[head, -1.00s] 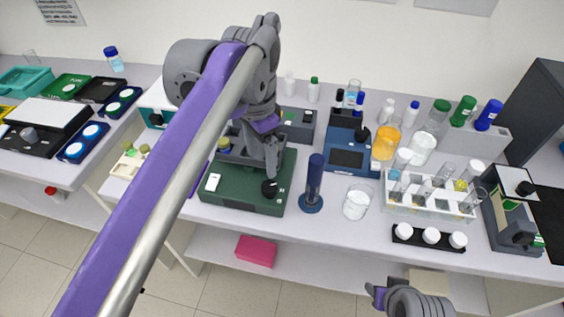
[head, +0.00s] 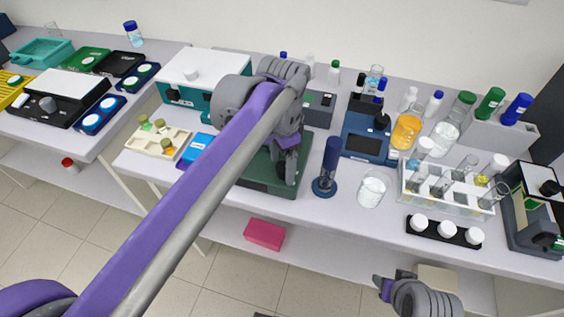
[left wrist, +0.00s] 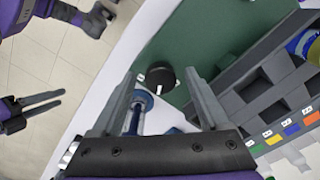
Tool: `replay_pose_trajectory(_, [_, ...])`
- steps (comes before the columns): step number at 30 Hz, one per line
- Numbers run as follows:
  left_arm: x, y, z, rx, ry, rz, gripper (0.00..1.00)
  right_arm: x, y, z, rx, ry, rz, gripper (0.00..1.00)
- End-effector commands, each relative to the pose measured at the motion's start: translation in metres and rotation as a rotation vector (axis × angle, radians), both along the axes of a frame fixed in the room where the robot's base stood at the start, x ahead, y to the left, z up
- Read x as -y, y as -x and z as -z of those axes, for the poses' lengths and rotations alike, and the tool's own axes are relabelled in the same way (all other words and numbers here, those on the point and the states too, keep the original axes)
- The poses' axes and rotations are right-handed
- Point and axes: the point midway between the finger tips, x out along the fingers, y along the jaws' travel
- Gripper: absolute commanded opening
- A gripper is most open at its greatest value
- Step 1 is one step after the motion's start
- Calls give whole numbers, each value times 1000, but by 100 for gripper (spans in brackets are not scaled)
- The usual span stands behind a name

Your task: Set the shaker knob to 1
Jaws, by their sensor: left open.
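The shaker (head: 264,180) is a dark green box on the bench, mostly behind my left arm in the head view. Its round black knob (left wrist: 160,77) shows in the left wrist view, with a pale line on it and a small white mark beside it on the green face. My left gripper (head: 287,178) is over the shaker's right part. In the left wrist view its open fingers are on either side of the knob, and I cannot tell whether they touch it. My right gripper (head: 384,289) is low in front of the bench, apart from everything.
A blue-based cylinder (head: 329,168) stands just right of the shaker, with a beaker (head: 372,188) beyond it. A grey holder (left wrist: 265,90) with coloured labels sits on the shaker. A blue device (head: 368,138) is behind.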

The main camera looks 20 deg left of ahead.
Motion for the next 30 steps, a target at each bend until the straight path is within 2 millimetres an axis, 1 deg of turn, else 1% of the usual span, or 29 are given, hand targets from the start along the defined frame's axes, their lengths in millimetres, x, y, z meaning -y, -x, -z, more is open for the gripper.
replay_pose_trajectory(5, [0,0,0,0,0,0,78,0,0,0,0,0,0,50])
replay_pose_trajectory(6, [0,0,0,0,0,0,76,0,0,0,0,0,0,50])
replay_pose_trajectory(8, [0,0,0,0,0,0,66,0,0,0,0,0,0,50])
replay_pose_trajectory(9, [0,0,0,0,0,0,58,0,0,0,0,0,0,50])
replay_pose_trajectory(17, [0,0,0,0,0,0,12,0,0,0,0,0,0,50])
replay_pose_trajectory(18, [0,0,0,0,0,0,4,0,0,0,0,0,0,50])
replay_pose_trajectory(19, [0,0,0,0,0,0,0,0,0,0,0,0,0,50])
replay_pose_trajectory(26, [0,0,-1,0,0,-11,0,0,0,-1,0,0,0,50])
replay_pose_trajectory(30, [0,0,-1,0,0,-50,0,0,0,-4,1,0,0,50])
